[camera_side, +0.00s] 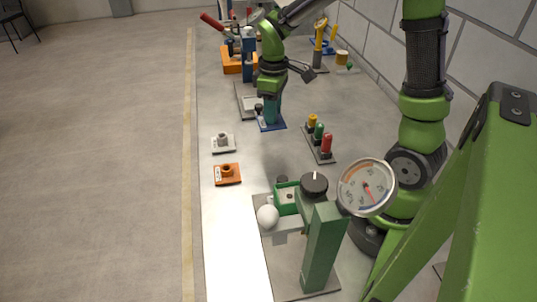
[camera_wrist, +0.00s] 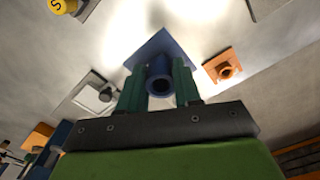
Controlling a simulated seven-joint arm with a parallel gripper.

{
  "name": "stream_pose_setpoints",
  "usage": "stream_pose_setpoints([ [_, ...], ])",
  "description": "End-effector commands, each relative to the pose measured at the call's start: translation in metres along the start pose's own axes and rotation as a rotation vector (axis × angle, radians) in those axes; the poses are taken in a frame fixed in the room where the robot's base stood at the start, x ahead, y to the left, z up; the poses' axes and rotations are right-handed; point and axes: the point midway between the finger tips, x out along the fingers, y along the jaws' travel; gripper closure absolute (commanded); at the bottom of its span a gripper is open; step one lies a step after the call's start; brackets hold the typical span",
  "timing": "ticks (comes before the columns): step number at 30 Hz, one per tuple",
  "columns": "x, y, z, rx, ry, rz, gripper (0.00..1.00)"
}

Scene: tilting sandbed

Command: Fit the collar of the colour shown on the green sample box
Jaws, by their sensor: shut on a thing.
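My gripper (camera_side: 271,111) points down near the middle of the bench in the side view. Its two teal fingers are shut on the blue collar (camera_side: 271,126), a square plate with a round tube. In the wrist view the blue collar (camera_wrist: 161,47) shows its tube between the fingers. A white collar (camera_side: 223,143) and an orange collar (camera_side: 228,174) lie apart on the bench, nearer the side camera.
A rack with yellow, green and red pieces (camera_side: 327,144) stands right of my gripper. A green post (camera_side: 322,250), dark knob (camera_side: 314,185) and dial gauge (camera_side: 367,187) crowd the front. Blue and orange fixtures (camera_side: 238,59) stand behind. The bench's left strip is mostly clear.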

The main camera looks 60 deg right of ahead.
Motion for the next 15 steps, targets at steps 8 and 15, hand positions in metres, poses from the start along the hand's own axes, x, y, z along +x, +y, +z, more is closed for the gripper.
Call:
stream_pose_setpoints([
  [8,-0.039,-0.086,0.000,-0.172,0.006,0.002,0.98],
  [15,-0.048,-0.172,0.057,-0.183,0.004,0.003,0.98],
])
